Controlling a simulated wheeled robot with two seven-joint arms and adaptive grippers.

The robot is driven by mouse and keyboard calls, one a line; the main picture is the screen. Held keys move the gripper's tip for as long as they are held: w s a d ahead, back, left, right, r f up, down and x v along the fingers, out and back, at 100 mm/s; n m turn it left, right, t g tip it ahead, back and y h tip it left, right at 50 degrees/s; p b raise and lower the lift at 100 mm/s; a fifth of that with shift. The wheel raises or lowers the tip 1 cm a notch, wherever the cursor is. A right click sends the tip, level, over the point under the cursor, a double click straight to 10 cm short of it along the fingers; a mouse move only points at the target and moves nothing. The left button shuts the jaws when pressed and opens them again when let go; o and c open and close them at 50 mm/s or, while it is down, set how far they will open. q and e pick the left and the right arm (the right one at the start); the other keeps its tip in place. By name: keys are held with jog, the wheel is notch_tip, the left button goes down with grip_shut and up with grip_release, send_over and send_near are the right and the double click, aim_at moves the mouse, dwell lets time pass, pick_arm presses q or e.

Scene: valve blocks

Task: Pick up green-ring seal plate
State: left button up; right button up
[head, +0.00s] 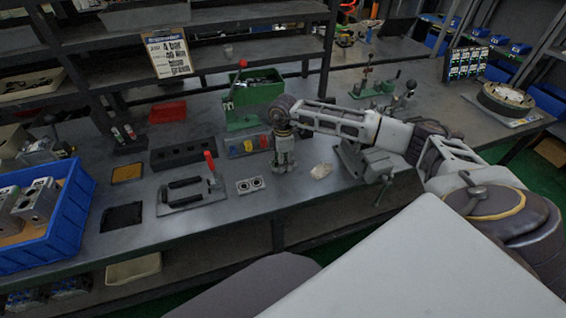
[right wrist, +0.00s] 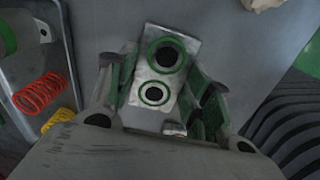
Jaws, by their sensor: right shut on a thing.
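The green-ring seal plate (right wrist: 157,70) is a pale metal plate with two dark holes, each circled by a green ring. In the right wrist view it lies between the two fingers of my right gripper (right wrist: 165,95), which is shut on it. In the head view my right gripper (head: 284,164) points down over the bench, and the held plate cannot be made out there. Whether the plate touches the bench is unclear. Another small plate with two dark rings (head: 250,185) lies on the bench left of the gripper. My left gripper is not in view.
A tray with coloured springs (head: 236,149) lies just left of my right gripper, with a green press (head: 245,108) behind. A vise (head: 365,160) stands to the right. A pale lump (head: 321,171) lies nearby. A blue crate (head: 72,215) is at far left.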

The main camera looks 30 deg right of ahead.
notch_tip(320, 180, up, 10)
jog(key=shift+f, duration=0.25)
dwell(0.3)
jog(key=shift+n, duration=0.4)
